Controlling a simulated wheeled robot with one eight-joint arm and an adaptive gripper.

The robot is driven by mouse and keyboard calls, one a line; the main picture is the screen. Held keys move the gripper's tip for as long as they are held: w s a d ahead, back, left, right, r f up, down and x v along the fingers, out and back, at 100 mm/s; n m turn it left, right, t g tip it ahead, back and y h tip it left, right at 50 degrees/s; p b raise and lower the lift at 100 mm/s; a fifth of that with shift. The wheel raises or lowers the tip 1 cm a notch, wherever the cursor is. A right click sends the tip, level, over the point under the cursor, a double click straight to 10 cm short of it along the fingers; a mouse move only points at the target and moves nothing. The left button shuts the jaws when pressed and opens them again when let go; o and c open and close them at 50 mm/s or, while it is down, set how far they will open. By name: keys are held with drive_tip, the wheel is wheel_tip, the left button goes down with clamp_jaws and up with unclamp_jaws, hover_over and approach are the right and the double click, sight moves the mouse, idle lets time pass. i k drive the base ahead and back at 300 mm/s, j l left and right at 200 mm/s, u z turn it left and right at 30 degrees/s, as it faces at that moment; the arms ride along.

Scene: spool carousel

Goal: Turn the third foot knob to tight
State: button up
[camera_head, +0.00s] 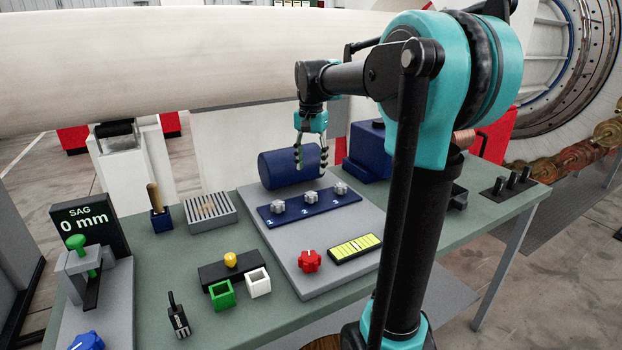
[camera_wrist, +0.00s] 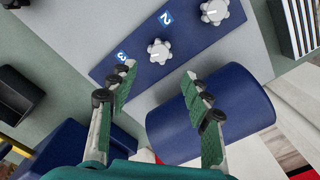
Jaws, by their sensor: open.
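The third foot knob (camera_head: 341,188) is a small grey lobed knob at the right end of a dark blue strip (camera_head: 322,200), by the label 3. My gripper (camera_head: 311,163) points down, open and empty, above the strip's back side, in front of a blue cylinder. In the wrist view its two fingers (camera_wrist: 158,75) are spread apart.
The blue cylinder (camera_head: 280,168) lies behind the strip. A red knob (camera_head: 310,261) and a yellow level gauge (camera_head: 355,248) sit on the front of the grey plate (camera_head: 283,250). A blue block (camera_head: 370,150) stands behind right. A display (camera_head: 88,222) reads SAG 0 mm.

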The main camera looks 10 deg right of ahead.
sight(341, 189)
drive_tip(key=k, duration=1)
